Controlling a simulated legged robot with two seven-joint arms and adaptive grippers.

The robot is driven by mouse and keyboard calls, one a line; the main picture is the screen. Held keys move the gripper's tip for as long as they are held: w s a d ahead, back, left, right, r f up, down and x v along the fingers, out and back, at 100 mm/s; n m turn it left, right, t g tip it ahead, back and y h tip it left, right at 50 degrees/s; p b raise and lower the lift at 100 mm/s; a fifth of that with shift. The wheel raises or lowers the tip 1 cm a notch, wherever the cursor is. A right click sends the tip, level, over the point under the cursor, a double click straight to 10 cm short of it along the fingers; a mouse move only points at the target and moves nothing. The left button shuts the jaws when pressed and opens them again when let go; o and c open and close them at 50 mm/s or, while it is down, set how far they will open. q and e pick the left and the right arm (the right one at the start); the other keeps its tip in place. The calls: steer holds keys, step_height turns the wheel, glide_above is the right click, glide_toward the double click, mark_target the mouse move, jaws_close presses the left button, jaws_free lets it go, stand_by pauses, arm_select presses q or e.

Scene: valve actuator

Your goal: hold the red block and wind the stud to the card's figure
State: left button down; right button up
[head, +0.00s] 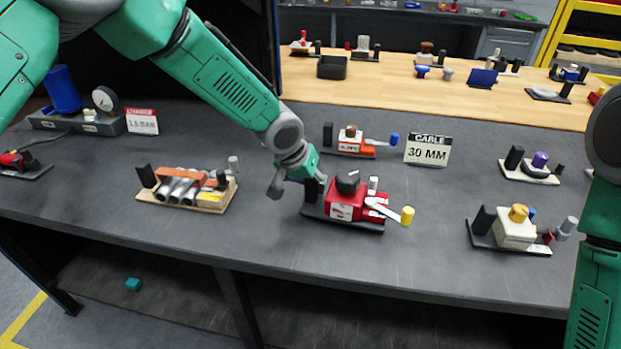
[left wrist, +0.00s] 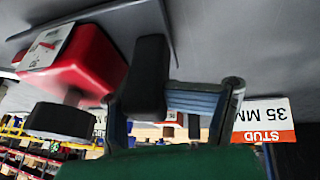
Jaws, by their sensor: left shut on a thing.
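The red block (head: 341,205) sits on a dark base plate (head: 343,224), with a black knob (head: 348,182) on top and a white scale on its face. A wrench-like lever with a yellow handle (head: 407,215) sticks out at its right. My left gripper (head: 300,184) is at the block's left side, shut on the upright black post (left wrist: 150,78) of that plate. The red block (left wrist: 80,65) is beside the post in the left wrist view. The stud card (left wrist: 263,122), upside down there, reads STUD 35 MM. My right gripper is out of view.
Behind stands a smaller unit (head: 352,143) with a blue-handled lever, beside the CABLE 30 MM card (head: 427,150). A tray of silver cylinders (head: 187,190) lies left. A cream block unit (head: 515,230) stands right. The table front between them is clear.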

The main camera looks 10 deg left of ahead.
arm_select(q)
steer(key=shift+w+d+f, duration=0.1)
steer(key=shift+d+f, duration=0.05)
steer(key=shift+f, duration=0.25)
steer(key=shift+f, duration=0.35)
stand_by(0.9)
